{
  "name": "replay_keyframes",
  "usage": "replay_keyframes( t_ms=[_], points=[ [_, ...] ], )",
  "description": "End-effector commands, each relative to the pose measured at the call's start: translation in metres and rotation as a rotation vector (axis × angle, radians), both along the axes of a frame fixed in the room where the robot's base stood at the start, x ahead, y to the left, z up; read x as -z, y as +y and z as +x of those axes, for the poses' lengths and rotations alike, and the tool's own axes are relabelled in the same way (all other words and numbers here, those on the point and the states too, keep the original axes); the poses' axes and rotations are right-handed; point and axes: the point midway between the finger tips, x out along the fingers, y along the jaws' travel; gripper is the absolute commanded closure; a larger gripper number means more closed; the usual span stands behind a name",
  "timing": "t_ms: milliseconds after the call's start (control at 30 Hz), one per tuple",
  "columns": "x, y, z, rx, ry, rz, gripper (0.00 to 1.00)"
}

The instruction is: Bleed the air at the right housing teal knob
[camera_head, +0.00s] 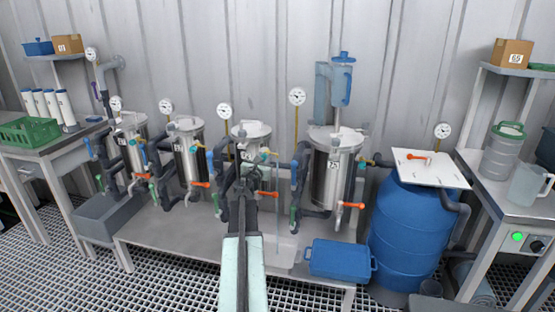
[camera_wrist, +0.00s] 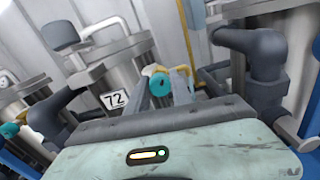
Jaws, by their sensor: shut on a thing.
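A teal knob (camera_wrist: 157,84) on a brass fitting sits between the two fingers of my gripper (camera_wrist: 168,86) in the wrist view. My gripper is shut on this knob. The steel housing beside it carries the label 72 (camera_wrist: 114,99). In the head view my gripper (camera_head: 256,168) is at the third housing from the left (camera_head: 248,132), its fingertips partly hidden by the arm. The rightmost steel housing (camera_head: 330,188), labelled 75, stands apart from my gripper, with a small teal knob (camera_head: 361,166) at its upper right side.
Orange-handled valves (camera_head: 352,205) and grey pipes crowd the housings. A blue lidded box (camera_head: 340,259) and a translucent container (camera_head: 283,252) are at the bench front. A blue barrel (camera_head: 405,235) stands right. Several gauges (camera_head: 297,96) rise behind. The bench's front left (camera_head: 165,240) is clear.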

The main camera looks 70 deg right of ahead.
Motion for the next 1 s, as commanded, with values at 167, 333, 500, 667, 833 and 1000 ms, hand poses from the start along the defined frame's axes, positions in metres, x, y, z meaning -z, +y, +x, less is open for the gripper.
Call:
replay_keyframes(
  t_ms=[167,333,500,667,833,1000],
  points=[
    [0.0005,0.0006,-0.0006,0.002,-0.252,0.015,1.0],
    [0.0004,0.0007,-0.0005,0.002,-0.307,0.018,1.0],
    [0.0004,0.0007,-0.0004,0.002,-0.549,0.031,1.0],
    [0.0005,0.0008,-0.0004,0.002,-0.668,0.038,1.0],
    [0.0004,0.0008,-0.0003,0.002,-0.799,0.046,1.0],
    [0.0004,0.0008,-0.0002,0.002,-1.019,0.058,1.0]
  ],
)
